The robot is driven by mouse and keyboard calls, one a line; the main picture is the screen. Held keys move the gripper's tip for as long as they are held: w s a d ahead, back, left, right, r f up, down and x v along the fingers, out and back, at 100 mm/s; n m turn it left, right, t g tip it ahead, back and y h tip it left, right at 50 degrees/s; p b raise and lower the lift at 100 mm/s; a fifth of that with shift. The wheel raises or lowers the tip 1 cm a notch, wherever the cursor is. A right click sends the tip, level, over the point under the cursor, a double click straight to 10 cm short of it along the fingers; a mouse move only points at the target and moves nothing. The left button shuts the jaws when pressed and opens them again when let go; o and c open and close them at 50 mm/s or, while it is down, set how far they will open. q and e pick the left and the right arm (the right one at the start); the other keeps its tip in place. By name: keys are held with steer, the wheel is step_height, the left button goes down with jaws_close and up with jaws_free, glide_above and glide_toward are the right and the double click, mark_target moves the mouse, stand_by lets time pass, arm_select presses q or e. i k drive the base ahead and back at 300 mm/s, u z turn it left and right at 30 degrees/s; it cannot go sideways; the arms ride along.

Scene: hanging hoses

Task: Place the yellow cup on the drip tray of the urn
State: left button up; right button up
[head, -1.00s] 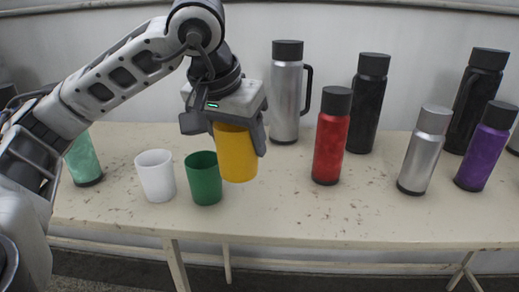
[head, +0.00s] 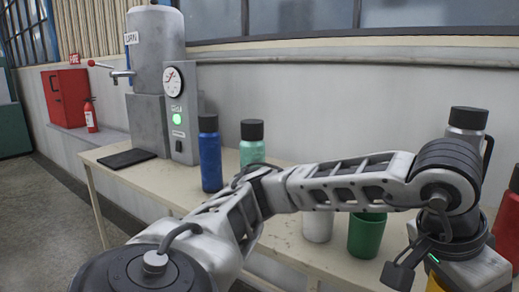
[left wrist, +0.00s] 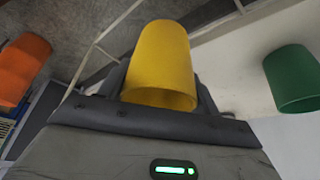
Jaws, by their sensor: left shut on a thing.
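The yellow cup (left wrist: 163,55) is between the fingers of my left gripper (head: 428,272), which is shut on it. In the head view only a sliver of the yellow cup (head: 434,284) shows at the bottom right edge. The urn (head: 157,55) is a grey cylinder with a tap, a dial and a green light, standing at the table's far left end. Its black drip tray (head: 126,158) lies flat and empty below the tap. My left gripper is far to the right of the urn. My right gripper is not in view.
A blue bottle (head: 209,155) and a mint bottle (head: 252,142) stand right of the urn. A white cup (head: 317,227) and a green cup (head: 367,235) stand behind my left forearm. A silver flask (head: 466,130) is at the right. An orange object (left wrist: 22,68) shows in the wrist view.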

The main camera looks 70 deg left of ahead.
mark_target(128, 157)
steer(key=z, duration=0.05)
steer(key=k, duration=0.3)
steer(key=u, duration=3.3)
steer(key=i, duration=2.3)
steer(key=z, duration=2.05)
